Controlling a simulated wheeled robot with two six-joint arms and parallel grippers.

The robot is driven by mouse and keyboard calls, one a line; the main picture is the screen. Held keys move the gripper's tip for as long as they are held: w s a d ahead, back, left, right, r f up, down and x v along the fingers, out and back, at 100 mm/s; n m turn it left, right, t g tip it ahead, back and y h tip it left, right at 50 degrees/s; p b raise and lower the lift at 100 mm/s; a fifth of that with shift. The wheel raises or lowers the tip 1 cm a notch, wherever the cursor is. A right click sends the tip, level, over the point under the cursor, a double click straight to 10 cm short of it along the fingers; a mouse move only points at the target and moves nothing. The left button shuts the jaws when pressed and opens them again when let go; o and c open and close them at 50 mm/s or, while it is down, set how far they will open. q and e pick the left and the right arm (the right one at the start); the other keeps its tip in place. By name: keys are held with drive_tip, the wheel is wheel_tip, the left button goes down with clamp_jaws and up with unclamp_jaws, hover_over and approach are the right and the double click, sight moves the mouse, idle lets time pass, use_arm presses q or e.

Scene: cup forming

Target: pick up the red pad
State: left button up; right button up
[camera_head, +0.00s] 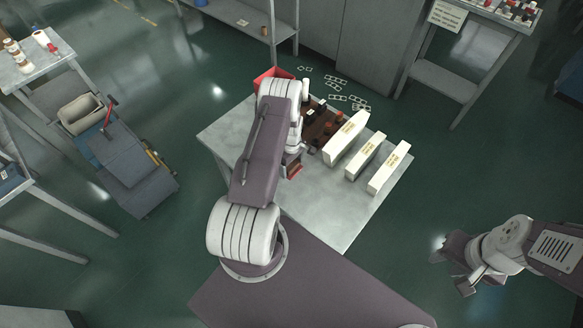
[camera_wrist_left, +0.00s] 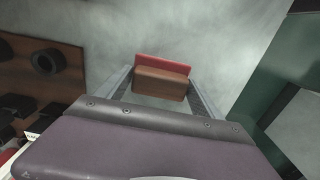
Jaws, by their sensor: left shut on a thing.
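The red pad (camera_wrist_left: 162,64) shows in the left wrist view as a red strip along the far edge of a brown block (camera_wrist_left: 160,83). Both sit between the two fingers of my left gripper (camera_wrist_left: 160,86), which is shut on them. In the head view my left arm covers most of this gripper; a small red and brown piece (camera_head: 293,165) shows at its right side, over the grey table (camera_head: 325,215). I cannot tell whether the pad touches the table. My right gripper (camera_head: 458,268) is open and empty, off to the right of the table.
A brown rack (camera_head: 318,127) with dark and red pieces stands on the table. Three white boxes (camera_head: 346,138) stand to its right. A red bin (camera_head: 266,76) is at the table's far corner, partly hidden. The table's front part is clear.

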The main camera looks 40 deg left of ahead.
sight(292, 164)
use_arm(q)
drive_tip(key=shift+w+r, duration=0.1)
drive_tip(key=shift+r, duration=0.4)
wheel_tip(292, 164, up, 3)
drive_tip(key=shift+f+b, duration=0.15)
drive_tip(key=shift+b, duration=0.35)
drive_tip(key=w+a+r+b, duration=0.4)
drive_tip(key=a+r, duration=0.3)
drive_tip(key=a, duration=0.3)
drive_tip(key=shift+w+a+r, duration=0.15)
drive_tip(key=shift+w+a, duration=0.15)
drive_tip(key=shift+w, duration=0.1)
